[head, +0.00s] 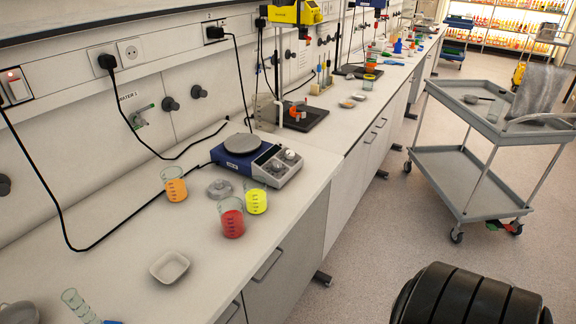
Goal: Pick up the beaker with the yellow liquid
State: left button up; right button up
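The beaker with yellow liquid (256,201) stands upright on the white bench near its front edge. A beaker with red liquid (232,221) stands close to its left and nearer to me. A beaker with orange liquid (175,188) stands further left, towards the wall. Neither of my grippers shows in the head view.
A blue and grey hotplate (262,163) sits just behind the yellow beaker. A grey round item (219,188) lies between the beakers. A white dish (169,267) is nearer to me. A grey cart (490,185) stands on the floor at right. Open floor lies between bench and cart.

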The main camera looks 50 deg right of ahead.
aim_at(256, 194)
jog(key=z, duration=1.2)
